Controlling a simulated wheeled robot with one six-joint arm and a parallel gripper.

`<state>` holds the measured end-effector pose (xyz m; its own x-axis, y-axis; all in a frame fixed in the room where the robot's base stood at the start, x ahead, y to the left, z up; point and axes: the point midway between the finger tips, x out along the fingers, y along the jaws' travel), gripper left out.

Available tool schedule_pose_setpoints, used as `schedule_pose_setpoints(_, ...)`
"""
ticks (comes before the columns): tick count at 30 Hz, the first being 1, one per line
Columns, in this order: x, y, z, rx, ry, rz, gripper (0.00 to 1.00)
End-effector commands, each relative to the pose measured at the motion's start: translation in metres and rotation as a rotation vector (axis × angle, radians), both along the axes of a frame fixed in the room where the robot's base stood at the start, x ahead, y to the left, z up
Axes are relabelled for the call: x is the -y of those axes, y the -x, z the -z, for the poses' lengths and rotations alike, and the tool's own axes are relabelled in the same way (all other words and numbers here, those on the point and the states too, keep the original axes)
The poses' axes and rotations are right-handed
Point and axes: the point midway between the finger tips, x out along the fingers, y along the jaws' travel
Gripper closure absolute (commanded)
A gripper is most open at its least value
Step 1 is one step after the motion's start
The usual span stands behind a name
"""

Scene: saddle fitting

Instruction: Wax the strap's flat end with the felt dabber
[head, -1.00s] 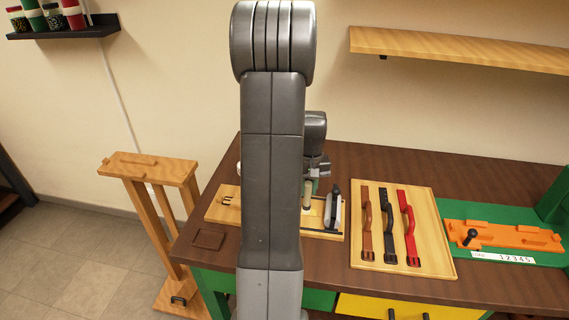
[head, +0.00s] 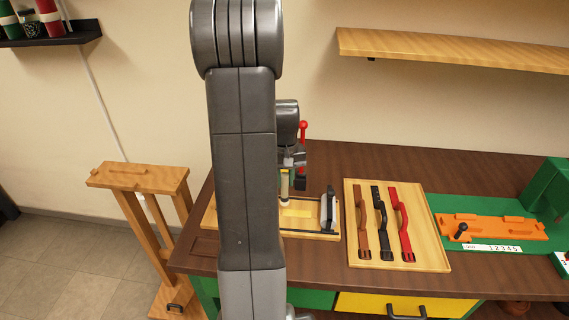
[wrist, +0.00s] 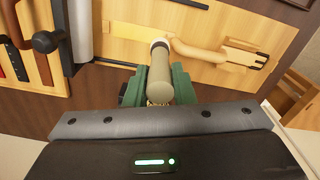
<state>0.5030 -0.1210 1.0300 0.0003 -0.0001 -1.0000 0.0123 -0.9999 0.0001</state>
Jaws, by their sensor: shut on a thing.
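My gripper (wrist: 160,92) has green fingers, shut on the felt dabber (wrist: 160,75), an olive-grey cylinder with a pale tip. The dabber also shows in the head view (head: 285,188), roughly upright over the wooden board (head: 310,229). In the wrist view a tan strap (wrist: 205,52) lies on the board (wrist: 125,47), its forked end to the right. In the head view my arm hides the left part of the board and the strap.
A grey-and-black upright piece (head: 328,209) stands at the board's right. Further right, a tray (head: 436,256) holds brown, black and red straps. An orange fixture (head: 490,228) sits on a green base. A wooden stand (head: 138,177) is left of the bench (head: 325,261).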

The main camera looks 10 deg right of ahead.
Motion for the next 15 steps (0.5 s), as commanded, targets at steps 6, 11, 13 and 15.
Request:
schedule_pose_setpoints(6,-0.002,0.001,-0.023,0.0,0.0,0.0,1.0)
schedule_pose_setpoints(11,-0.003,0.003,-0.035,0.001,0.0,0.0,1.0)
schedule_pose_setpoints(13,-0.004,0.003,-0.038,0.001,0.0,0.0,1.0)
schedule_pose_setpoints(15,-0.004,0.003,-0.039,0.0,0.0,0.0,1.0)
